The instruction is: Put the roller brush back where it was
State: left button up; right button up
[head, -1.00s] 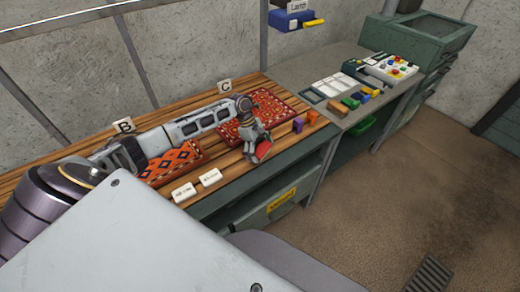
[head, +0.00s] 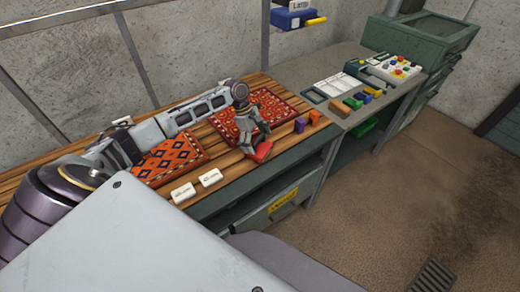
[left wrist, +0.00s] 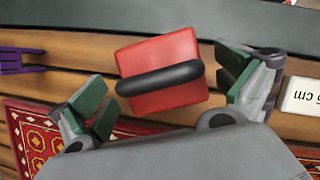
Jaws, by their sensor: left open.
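A red block with a rounded black bar across it (left wrist: 160,85), which I take to be the roller brush, lies on the wooden slats near the bench's front edge. It shows in the head view as a small red piece (head: 263,151). My left gripper (head: 252,143) is just above it, pointing down. In the left wrist view the two green-padded fingers of my left gripper (left wrist: 165,100) stand wide apart, one on each side of the red block, with gaps to it. My right gripper is not in view.
Two patterned rugs lie on the wooden bench, one orange (head: 172,160) and one red (head: 275,108). Purple (head: 299,125) and orange (head: 314,117) pieces stand to the right. White labels (head: 183,193) lie at the front edge. A grey table (head: 350,60) with tools adjoins.

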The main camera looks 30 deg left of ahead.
aim_at(252, 143)
pick_arm(q)
jog(key=v, duration=0.8)
jog(key=shift+w, duration=0.1)
jog(key=shift+a, duration=0.1)
dwell(0.3)
